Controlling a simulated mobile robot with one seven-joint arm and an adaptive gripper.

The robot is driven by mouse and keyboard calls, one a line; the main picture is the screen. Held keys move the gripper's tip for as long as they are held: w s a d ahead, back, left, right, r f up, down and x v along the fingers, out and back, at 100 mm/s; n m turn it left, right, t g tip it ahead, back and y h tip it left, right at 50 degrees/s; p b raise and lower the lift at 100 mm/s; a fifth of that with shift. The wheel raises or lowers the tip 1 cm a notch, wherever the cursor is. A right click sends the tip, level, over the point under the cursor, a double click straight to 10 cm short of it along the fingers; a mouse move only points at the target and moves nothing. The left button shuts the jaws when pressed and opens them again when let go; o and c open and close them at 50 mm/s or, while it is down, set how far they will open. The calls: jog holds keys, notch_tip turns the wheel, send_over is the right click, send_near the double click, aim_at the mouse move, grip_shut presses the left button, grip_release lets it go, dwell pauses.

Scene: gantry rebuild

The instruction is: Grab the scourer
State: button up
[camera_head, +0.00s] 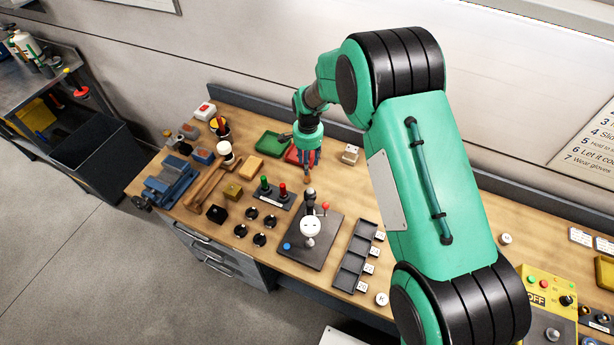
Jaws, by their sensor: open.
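My gripper (307,168) is open and points down over the back middle of the workbench, in front of the red tray. Its fingers look small from here, and I see nothing held between them.
A green tray (271,142) and partly hidden red tray (292,155) lie near my gripper. A brass-coloured block (233,190), mallet (205,184) and blue vise (171,181) stand left. A lever plate (297,253) and compartment tray (353,258) lie in front. My arm hides the bench's right middle.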

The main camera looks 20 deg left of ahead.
jog(key=shift+f, duration=1.5)
jog(key=shift+f, duration=0.1)
jog(key=shift+a+f+p, duration=0.2)
jog(key=shift+f+p, duration=0.45)
jog(key=shift+f, duration=1.85)
grip_shut()
